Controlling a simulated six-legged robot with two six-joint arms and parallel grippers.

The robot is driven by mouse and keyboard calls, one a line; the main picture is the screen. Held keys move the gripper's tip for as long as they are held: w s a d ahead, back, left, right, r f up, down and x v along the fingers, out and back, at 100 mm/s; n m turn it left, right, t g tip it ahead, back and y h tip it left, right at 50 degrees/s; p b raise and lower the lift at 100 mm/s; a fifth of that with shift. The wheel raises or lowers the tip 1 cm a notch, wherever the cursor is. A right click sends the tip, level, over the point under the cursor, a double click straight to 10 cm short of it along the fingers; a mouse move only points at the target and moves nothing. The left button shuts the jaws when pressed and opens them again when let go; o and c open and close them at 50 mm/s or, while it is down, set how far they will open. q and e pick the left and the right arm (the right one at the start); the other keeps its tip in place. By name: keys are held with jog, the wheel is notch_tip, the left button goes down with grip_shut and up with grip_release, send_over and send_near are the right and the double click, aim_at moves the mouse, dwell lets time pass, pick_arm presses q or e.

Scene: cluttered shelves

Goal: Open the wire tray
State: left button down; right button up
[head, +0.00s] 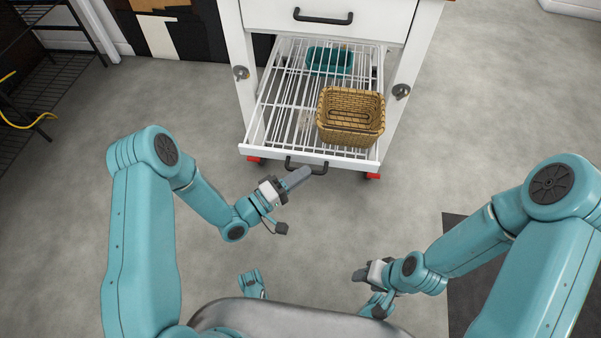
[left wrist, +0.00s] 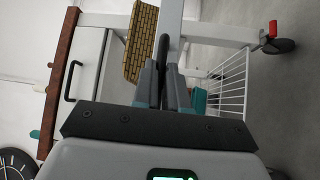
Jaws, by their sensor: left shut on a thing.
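The white wire tray (head: 285,95) is slid out from the lower part of a white cabinet, and its wire bars also show in the left wrist view (left wrist: 229,78). Its white front rail (head: 265,148) carries a dark handle (head: 293,164). My left gripper (head: 305,174) is at this handle. In the left wrist view its fingers (left wrist: 163,80) are shut on the dark handle. A wicker basket (head: 350,118) and a teal container (head: 329,61) sit in the tray. My right gripper (head: 362,275) is low in front of me, away from the tray; its jaws are too small to judge.
The cabinet's upper drawer, with a black handle (head: 323,17), is shut. Red-and-black casters (head: 372,176) stand under the cabinet. A black wire rack (head: 55,70) with a yellow cable is at the far left. The grey floor in front of the tray is clear.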

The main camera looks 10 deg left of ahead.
pick_arm(q)
jog(key=shift+a+r, duration=0.1)
jog(key=shift+r, duration=0.05)
jog(key=c, duration=1.2)
grip_release()
jog(key=shift+o, duration=0.2)
jog(key=shift+s, duration=0.1)
jog(key=p+v, duration=0.2)
jog(key=v, duration=1.4)
jog(key=shift+p, duration=0.4)
jog(key=shift+a, duration=0.1)
